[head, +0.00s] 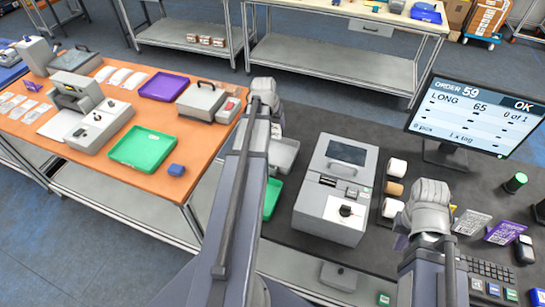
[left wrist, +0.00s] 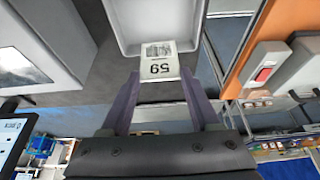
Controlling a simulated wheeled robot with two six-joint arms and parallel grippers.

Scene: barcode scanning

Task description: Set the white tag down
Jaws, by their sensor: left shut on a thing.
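The white tag (left wrist: 158,66), printed with "59" and a barcode-like block, is between the purple fingertips of my left gripper (left wrist: 160,80) in the left wrist view. The gripper is shut on it. The tag overlaps the near edge of a grey tray (left wrist: 118,30); whether it touches the tray I cannot tell. In the head view the grey tray (head: 288,152) shows partly behind my left arm, and the tag and left fingers are hidden there.
A grey printer (head: 330,207) stands right of the tray, with label rolls (head: 394,188) beside it. A green bin (head: 271,198) lies below the tray. The monitor (head: 475,115) shows order 59. The orange table (head: 193,150) at left holds bins and machines.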

